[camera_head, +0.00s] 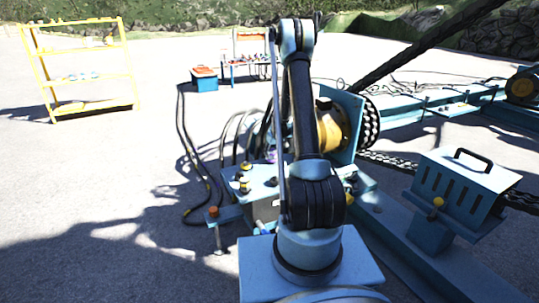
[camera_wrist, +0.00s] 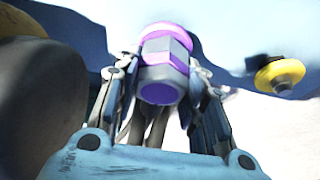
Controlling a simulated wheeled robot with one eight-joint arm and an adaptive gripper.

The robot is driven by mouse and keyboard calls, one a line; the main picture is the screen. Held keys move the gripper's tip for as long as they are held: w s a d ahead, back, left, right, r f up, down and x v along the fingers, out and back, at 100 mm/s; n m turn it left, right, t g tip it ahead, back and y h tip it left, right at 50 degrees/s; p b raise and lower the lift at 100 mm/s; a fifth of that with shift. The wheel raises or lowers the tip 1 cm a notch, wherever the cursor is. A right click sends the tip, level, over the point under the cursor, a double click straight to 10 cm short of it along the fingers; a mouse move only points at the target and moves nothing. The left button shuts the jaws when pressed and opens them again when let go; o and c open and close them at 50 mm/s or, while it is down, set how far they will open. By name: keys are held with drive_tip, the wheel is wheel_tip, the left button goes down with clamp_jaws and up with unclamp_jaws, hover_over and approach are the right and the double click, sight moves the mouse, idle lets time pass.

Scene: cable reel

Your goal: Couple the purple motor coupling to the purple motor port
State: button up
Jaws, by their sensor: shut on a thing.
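The purple motor coupling (camera_wrist: 163,72) shows in the wrist view as a grey, faceted plug with purple bands and a purple-rimmed end. My gripper (camera_wrist: 163,60) is shut on it, with one finger on each side. Dark cables hang below it between the fingers. A bright purple ring lies at its upper end; I cannot tell whether this is part of the coupling or the motor port. In the head view a small purple patch (camera_head: 270,155) shows left of my arm, beside the teal machine. My arm hides the gripper there.
A yellow-topped knob (camera_wrist: 280,74) stands right of the gripper, and a dark rounded body (camera_wrist: 40,100) fills the left of the wrist view. In the head view, black cables (camera_head: 183,140) loop left of the machine. A vented teal box (camera_head: 465,190) stands at right.

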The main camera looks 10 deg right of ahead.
drive_tip(key=shift+f, duration=0.15)
drive_tip(key=o, duration=1.2)
drive_tip(key=shift+o, duration=0.2)
drive_tip(key=v, duration=1.2)
